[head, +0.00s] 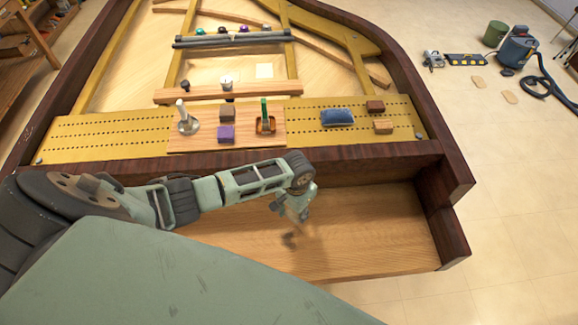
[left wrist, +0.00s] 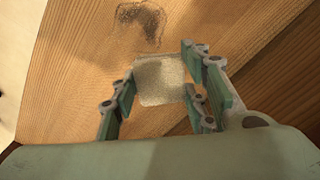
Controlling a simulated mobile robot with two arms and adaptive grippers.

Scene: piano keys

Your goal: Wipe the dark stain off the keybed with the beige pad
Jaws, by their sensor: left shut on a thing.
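The keybed (head: 375,235) is a bare light-wood board at the front of the piano. My left gripper (head: 300,212) points down over its middle. In the left wrist view, the beige pad (left wrist: 160,80) sits between the fingers of my left gripper (left wrist: 165,92), which is shut on it. In the head view the stain (head: 291,241) lies just below the gripper tip. Whether the pad touches the wood is unclear. My right gripper is not in view.
A dark rim (head: 455,175) bounds the keybed at right. The keybed's right half is clear.

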